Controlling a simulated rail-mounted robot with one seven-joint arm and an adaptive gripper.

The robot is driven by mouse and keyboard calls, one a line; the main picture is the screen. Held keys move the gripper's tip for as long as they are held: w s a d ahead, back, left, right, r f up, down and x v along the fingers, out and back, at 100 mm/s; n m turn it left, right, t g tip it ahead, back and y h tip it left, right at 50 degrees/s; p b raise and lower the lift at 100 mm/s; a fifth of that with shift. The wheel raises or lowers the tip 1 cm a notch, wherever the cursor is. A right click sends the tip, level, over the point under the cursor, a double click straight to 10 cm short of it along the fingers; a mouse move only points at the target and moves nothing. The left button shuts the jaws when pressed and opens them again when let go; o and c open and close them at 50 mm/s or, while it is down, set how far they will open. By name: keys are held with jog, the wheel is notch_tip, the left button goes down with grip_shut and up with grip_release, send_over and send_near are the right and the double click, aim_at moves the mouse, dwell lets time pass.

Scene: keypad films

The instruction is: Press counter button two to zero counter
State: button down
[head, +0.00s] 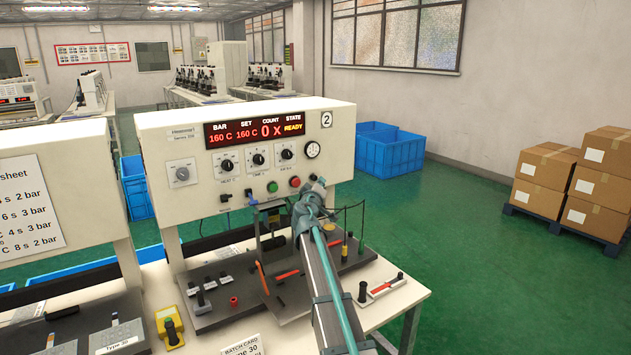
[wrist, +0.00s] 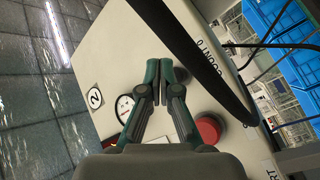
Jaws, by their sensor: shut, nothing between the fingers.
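The white machine panel (head: 150,150) marked 2 carries a red display (head: 258,130) reading 160 C, 160 C, count 0 X and READY. My gripper (head: 312,186) is at the panel's lower right, and its arm hides part of that area. In the wrist view my gripper (wrist: 160,76) is shut and empty, its fingertips close to the panel face beside a printed label (wrist: 208,58) reading "COUNT 0". The counter button itself is not seen clearly; the fingers may hide it. I cannot tell whether the fingertips touch the panel.
A red button (wrist: 208,128) lies close beside the fingers, and a round gauge (wrist: 124,107) on the other side. A black band (wrist: 200,55) crosses the wrist view. Tools (head: 383,287) lie on the bench.

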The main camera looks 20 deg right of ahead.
jog(key=s, duration=0.3)
jog(key=s+b, duration=0.1)
jog(key=s, duration=0.1)
jog(key=shift+d, duration=0.4)
dwell(0.3)
